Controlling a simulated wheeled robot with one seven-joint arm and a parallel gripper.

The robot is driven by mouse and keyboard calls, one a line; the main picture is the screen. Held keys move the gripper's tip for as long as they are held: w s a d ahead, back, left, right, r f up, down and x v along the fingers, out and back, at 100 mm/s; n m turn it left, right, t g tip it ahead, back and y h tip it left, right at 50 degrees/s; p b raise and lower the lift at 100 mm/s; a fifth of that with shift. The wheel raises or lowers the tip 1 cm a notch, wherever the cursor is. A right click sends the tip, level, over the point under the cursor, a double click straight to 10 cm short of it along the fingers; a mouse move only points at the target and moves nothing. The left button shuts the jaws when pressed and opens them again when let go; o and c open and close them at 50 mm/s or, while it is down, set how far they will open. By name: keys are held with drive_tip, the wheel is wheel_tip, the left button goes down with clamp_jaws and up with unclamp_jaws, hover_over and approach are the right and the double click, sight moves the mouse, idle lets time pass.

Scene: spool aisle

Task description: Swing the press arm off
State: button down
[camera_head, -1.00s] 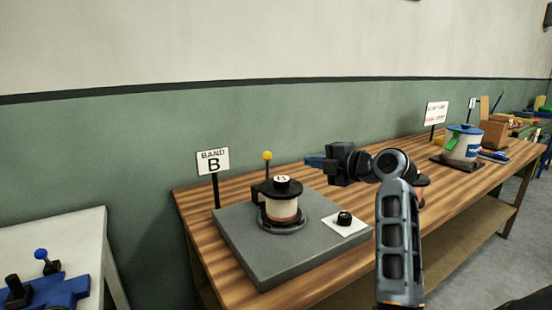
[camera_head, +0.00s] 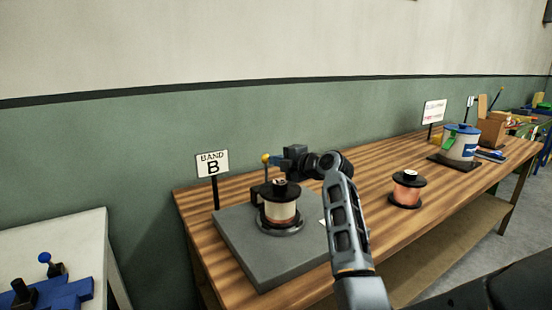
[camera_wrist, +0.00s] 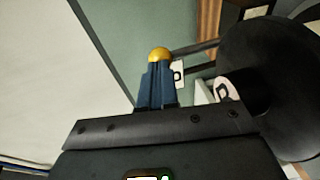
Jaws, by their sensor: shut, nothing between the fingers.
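In the wrist view the yellow knob (camera_wrist: 159,54) shows just past my blue fingertips (camera_wrist: 157,70). I cannot tell whether they touch it. The spool's black top disc (camera_wrist: 265,85) is at the right there. My arm hides part of the plate.
A BAND B sign (camera_head: 212,163) stands behind the plate. A copper-coloured spool (camera_head: 407,190) and a blue-lidded white tub (camera_head: 460,145) stand farther right on the wooden bench (camera_head: 390,223). A white table (camera_head: 60,232) with blue parts is at the left.

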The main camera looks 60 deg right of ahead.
drive_tip(key=shift+w+d+f, duration=0.1)
drive_tip(key=shift+w, duration=0.15)
drive_tip(key=shift+w+d+r, duration=0.2)
drive_tip(key=shift+w+r, duration=0.05)
drive_tip(key=shift+w, duration=0.1)
drive_tip(key=w+g, duration=0.1)
drive_tip(key=w+d+p, duration=0.1)
drive_tip(key=w+d+g+y, duration=0.1)
drive_tip(key=shift+w+d+r+g+p, duration=0.1)
drive_tip(key=shift+w+r+g+p, duration=0.2)
drive_tip(key=shift+p, duration=0.1)
drive_tip(key=w+d+f+g+y, duration=0.1)
drive_tip(key=w+d+g, duration=0.1)
drive_tip(key=w, duration=0.3)
drive_tip(key=shift+d+f+m+b, duration=0.35)
drive_tip(key=shift+d+m+b, duration=0.1)
drive_tip(key=shift+d, duration=0.1)
drive_tip(key=shift+w+f, duration=0.1)
